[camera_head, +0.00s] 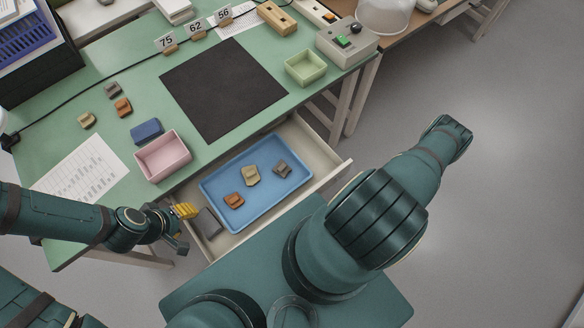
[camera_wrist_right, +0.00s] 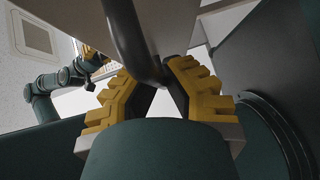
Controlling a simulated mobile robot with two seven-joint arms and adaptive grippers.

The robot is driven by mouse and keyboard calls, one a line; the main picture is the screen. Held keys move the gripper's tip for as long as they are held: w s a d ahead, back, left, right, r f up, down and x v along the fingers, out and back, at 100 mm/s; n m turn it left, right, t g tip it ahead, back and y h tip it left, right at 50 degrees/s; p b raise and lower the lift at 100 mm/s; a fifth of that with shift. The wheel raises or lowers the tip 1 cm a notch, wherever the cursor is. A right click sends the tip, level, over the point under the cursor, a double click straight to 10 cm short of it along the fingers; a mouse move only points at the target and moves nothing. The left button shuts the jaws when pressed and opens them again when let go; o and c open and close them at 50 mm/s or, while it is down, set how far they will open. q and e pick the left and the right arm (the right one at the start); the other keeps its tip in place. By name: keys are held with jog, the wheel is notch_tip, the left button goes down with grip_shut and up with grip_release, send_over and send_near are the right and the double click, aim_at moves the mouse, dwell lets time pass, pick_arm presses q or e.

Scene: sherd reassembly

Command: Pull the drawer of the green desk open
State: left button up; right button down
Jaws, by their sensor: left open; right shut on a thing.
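The green desk (camera_head: 130,75) has its drawer (camera_head: 327,166) pulled out, with its interior showing. In the drawer lies a blue tray (camera_head: 270,204) with a tan sherd (camera_head: 251,176), an orange sherd (camera_head: 233,201) and a grey sherd (camera_head: 282,169). In the right wrist view my right gripper (camera_wrist_right: 158,88) is shut on the dark drawer handle (camera_wrist_right: 127,35), with its yellow pads on either side. My right arm hides that grip in the head view. My left gripper (camera_head: 184,228) is open near the drawer's left front corner.
A grey control box (camera_head: 347,42) stands at the back right. Open floor (camera_head: 500,150) lies to the right.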

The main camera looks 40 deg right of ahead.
jog(key=c, duration=1)
grip_release()
jog(key=shift+a, duration=0.1)
jog(key=shift+c, duration=0.2)
jog(key=v, duration=1.2)
